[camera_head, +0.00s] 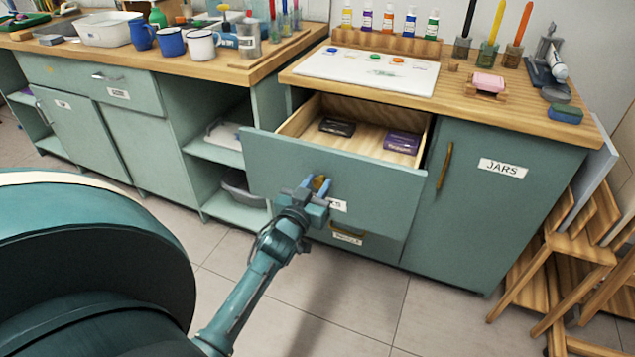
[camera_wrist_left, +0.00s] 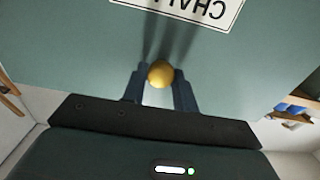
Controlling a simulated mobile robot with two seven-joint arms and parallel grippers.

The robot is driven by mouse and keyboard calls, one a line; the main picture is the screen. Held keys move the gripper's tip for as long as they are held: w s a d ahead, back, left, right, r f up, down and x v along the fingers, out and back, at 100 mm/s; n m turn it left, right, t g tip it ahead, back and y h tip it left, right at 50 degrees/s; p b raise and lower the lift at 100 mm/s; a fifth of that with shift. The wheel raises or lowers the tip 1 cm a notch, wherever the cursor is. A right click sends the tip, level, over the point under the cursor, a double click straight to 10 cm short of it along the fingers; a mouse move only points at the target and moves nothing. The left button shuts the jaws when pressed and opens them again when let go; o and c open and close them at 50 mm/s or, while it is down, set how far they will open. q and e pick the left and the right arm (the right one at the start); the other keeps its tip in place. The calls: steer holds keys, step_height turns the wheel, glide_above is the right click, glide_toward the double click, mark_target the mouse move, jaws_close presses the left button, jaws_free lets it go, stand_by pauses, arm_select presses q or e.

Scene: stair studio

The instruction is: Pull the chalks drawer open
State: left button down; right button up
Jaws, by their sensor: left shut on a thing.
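The chalks drawer (camera_head: 265,165) is a green drawer in the right-hand cabinet, and it stands pulled out with its wooden inside showing. A dark box (camera_head: 337,126) and a purple box (camera_head: 402,142) lie in it. My left gripper (camera_head: 317,186) is at the drawer front, shut on the round brass knob. In the left wrist view the brass knob (camera_wrist_left: 160,73) sits between the two fingers. The label (camera_wrist_left: 205,8) shows upside down there, partly cut off, reading "CHAL". In the head view my gripper hides part of the label. My right gripper is not in view.
A lower drawer with a label (camera_head: 347,238) is shut beneath. The jars door (camera_head: 490,190) is shut at right. Wooden folding stools (camera_head: 575,245) stand at far right. The worktop (camera_head: 465,103) holds paints, brushes and a palette. Tiled floor (camera_head: 350,300) is clear in front.

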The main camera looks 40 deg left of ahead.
arm_select(q)
steer(key=c, duration=1.1)
jaws_free()
steer(key=shift+c, duration=0.2)
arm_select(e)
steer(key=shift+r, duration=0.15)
arm_select(q)
steer(key=shift+s, duration=0.1)
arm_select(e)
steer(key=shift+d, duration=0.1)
arm_select(q)
steer(key=shift+s+d, duration=0.15)
steer(key=shift+s, duration=0.15)
steer(key=p+v, duration=0.1)
steer(key=v, duration=1.1)
steer(key=shift+s, duration=0.2)
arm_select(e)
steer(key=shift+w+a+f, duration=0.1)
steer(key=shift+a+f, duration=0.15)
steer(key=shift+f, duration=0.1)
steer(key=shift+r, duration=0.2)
